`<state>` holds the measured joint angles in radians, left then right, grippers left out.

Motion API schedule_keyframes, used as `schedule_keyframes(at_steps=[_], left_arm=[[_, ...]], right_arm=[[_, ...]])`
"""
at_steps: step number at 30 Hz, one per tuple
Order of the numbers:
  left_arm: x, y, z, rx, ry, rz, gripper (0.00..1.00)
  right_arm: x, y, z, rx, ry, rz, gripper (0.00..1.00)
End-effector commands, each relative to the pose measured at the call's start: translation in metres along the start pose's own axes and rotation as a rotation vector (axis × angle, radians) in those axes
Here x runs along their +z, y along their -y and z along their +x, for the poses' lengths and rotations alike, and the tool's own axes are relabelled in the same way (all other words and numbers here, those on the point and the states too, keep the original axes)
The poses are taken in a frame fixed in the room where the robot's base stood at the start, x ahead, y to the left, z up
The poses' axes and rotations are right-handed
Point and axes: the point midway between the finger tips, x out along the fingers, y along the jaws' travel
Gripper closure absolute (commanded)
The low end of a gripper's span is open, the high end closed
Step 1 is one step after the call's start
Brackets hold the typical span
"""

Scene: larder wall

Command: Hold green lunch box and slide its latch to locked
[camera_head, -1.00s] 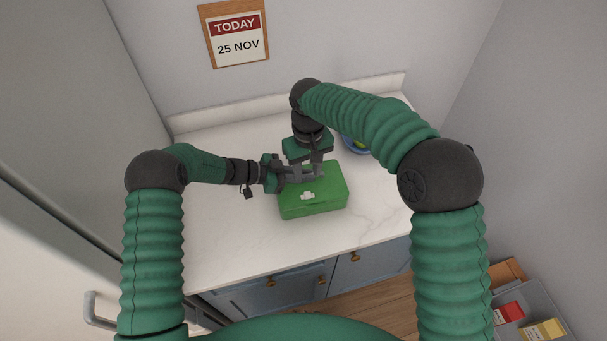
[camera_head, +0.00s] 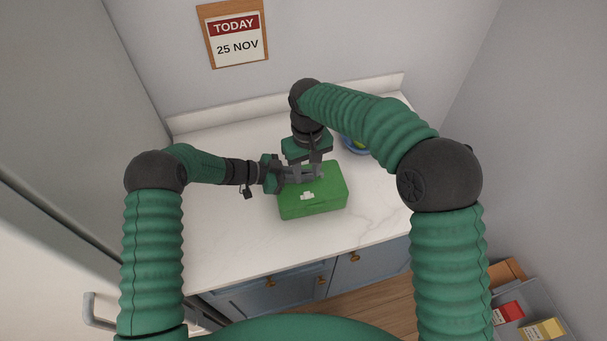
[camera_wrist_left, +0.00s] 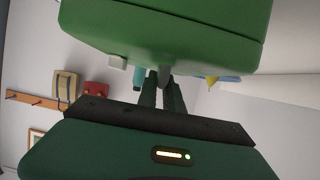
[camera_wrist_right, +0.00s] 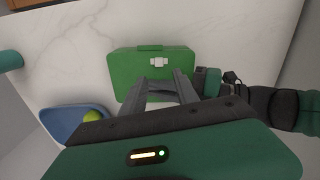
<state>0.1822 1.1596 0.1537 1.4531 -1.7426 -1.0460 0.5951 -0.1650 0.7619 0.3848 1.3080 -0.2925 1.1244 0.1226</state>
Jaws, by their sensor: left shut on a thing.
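The green lunch box (camera_head: 325,203) sits on the white counter, with a small white latch (camera_head: 307,196) on its top. The box and its latch (camera_wrist_right: 159,62) also show in the right wrist view. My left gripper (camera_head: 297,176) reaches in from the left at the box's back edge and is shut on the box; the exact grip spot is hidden. In the left wrist view the box (camera_wrist_left: 170,28) fills the top. My right gripper (camera_wrist_right: 159,80) points down over the back of the box, fingers apart, away from the latch.
A blue bowl (camera_wrist_right: 65,120) with a yellow-green round thing stands behind the box, partly hidden by my right arm in the head view. The counter (camera_head: 225,235) is clear at the front and left. A grey bin (camera_head: 555,305) with cartons is low at the right.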

Motion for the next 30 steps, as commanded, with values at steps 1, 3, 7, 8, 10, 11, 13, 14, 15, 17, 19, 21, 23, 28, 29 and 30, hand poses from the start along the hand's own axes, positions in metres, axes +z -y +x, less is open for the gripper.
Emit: schedule_keyframes(at_steps=[1,3,7,8,10,11,13,14,15,17,19,21,23,28,29,30], left_arm=[[0.001,0.000,0.000,0.001,0.001,0.000,1.00],[0.001,0.000,0.000,0.001,0.001,-0.001,1.00],[0.001,0.000,0.000,0.001,0.001,-0.001,1.00],[0.001,0.000,0.000,0.001,0.001,-0.001,1.00],[0.001,0.000,0.000,0.001,0.001,-0.001,1.00],[0.001,0.000,0.000,0.001,0.001,-0.001,1.00],[0.001,0.000,0.000,0.001,0.001,-0.001,1.00],[0.001,0.000,0.000,0.001,0.001,-0.001,1.00],[0.001,0.000,0.000,0.001,0.001,-0.001,1.00],[0.001,0.000,0.000,0.001,0.001,-0.001,1.00],[0.001,0.000,0.000,0.001,0.001,-0.001,1.00],[0.001,0.000,0.000,0.001,0.001,-0.001,1.00],[0.001,0.000,0.000,0.001,0.001,-0.001,1.00],[0.001,-0.001,0.000,0.001,0.002,-0.001,1.00],[0.001,-0.001,0.000,0.001,0.002,-0.001,1.00],[0.001,-0.001,0.000,0.001,0.002,-0.001,1.00]], right_arm=[[0.000,0.000,0.000,0.000,0.000,0.000,0.64],[0.000,0.000,0.000,0.000,0.000,0.000,0.66],[0.000,0.000,0.001,-0.012,0.000,-0.047,0.83],[0.001,0.001,0.001,-0.020,-0.001,-0.078,0.87],[0.001,0.003,0.002,-0.048,-0.006,-0.188,0.96],[0.001,0.004,0.002,-0.063,-0.011,-0.251,1.00],[0.001,0.007,0.003,-0.104,-0.031,-0.419,1.00],[0.001,0.008,0.004,-0.121,-0.043,-0.499,1.00],[0.001,0.010,0.004,-0.144,-0.062,-0.607,1.00],[0.001,0.013,0.004,-0.174,-0.096,-0.767,1.00],[0.000,0.015,0.003,-0.201,-0.142,-0.938,1.00],[-0.001,0.018,0.003,-0.219,-0.187,-1.086,1.00],[-0.001,0.019,0.002,-0.226,-0.222,-1.189,1.00],[-0.003,0.022,0.000,-0.232,-0.278,-1.343,1.00],[-0.003,0.022,0.000,-0.232,-0.282,-1.353,1.00],[-0.003,0.022,0.000,-0.232,-0.284,-1.359,1.00]])
